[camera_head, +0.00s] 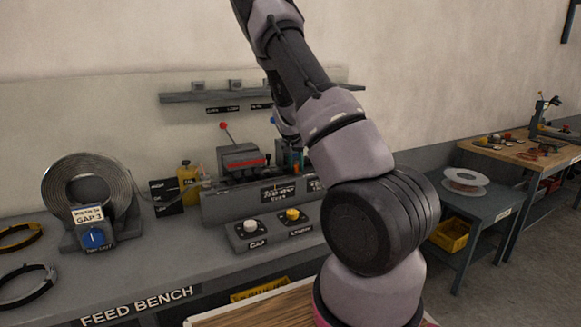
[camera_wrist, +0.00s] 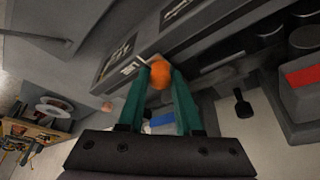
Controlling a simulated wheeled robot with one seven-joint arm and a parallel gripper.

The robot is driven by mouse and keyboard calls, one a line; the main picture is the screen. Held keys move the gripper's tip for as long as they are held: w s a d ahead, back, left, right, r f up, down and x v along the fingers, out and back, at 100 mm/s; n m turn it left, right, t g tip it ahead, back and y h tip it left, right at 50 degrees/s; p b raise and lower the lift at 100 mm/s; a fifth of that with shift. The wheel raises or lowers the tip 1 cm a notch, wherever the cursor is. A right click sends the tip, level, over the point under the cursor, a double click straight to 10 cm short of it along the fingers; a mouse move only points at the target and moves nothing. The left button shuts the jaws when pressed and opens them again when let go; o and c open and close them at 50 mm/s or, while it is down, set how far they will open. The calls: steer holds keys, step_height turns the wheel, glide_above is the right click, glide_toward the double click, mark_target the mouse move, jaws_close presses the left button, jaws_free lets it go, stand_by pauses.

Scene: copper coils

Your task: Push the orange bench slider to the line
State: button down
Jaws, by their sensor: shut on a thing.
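The orange slider (camera_wrist: 159,76) shows in the wrist view as a small rounded orange knob at the edge of the grey machine housing. My gripper (camera_wrist: 162,84) has its two green fingers on either side of the knob and is shut on it. A label panel with white marks (camera_wrist: 122,62) lies on the housing just left of the knob. I cannot tell the target line clearly from these marks. In the head view my arm hides the slider, and only a bit of teal shows beside the arm.
In the head view, the grey feed bench (camera_head: 150,270) carries a wire coil (camera_head: 88,190), a control box with a white knob (camera_head: 251,226) and a yellow knob (camera_head: 292,214), and a machine with a red-tipped lever (camera_head: 224,126). A side table (camera_head: 478,205) stands at right.

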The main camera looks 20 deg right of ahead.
steer(key=shift+d, duration=1.05)
steer(key=c, duration=0.6)
jaws_free()
steer(key=v, duration=1)
steer(key=shift+r, duration=0.35)
steer(key=shift+s+a, duration=0.15)
